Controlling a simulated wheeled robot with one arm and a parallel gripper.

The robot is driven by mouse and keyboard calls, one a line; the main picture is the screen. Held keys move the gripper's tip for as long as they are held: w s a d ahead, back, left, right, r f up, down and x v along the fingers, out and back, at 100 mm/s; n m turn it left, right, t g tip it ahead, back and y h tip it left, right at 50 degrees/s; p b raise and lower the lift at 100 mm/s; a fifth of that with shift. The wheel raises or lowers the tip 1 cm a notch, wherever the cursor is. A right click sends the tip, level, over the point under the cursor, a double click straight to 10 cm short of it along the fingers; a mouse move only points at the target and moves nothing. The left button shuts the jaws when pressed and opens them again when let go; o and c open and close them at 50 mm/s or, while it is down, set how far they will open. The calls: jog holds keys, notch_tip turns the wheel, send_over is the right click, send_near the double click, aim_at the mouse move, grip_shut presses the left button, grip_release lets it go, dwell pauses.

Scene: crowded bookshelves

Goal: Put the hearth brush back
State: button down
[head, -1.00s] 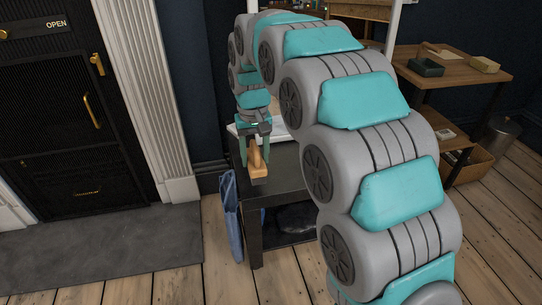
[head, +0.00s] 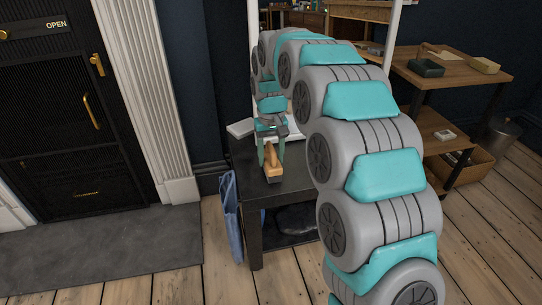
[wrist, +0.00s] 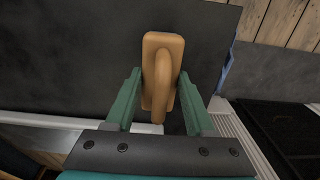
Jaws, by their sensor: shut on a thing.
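The hearth brush (head: 272,172) is a tan wooden block with a loop-like handle and a dark underside. My gripper (head: 271,160) is shut on its handle, pointing down, over the dark side table (head: 250,187). In the wrist view the brush (wrist: 162,42) lies between the green fingers of my gripper (wrist: 160,85), with the dark tabletop beyond it. I cannot tell whether its underside touches the tabletop.
A pale flat object (head: 240,129) lies at the table's back left. A blue cloth (head: 231,215) hangs at its left side. The black fireplace door (head: 65,120) and grey hearth slab (head: 100,250) are left. A wooden workbench (head: 455,75) stands right.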

jog(key=shift+f, duration=0.1)
jog(key=shift+c, duration=1.3)
grip_release()
notch_tip(320, 180, up, 12)
jog(key=shift+r+p, duration=0.15)
jog(key=shift+p, duration=0.3)
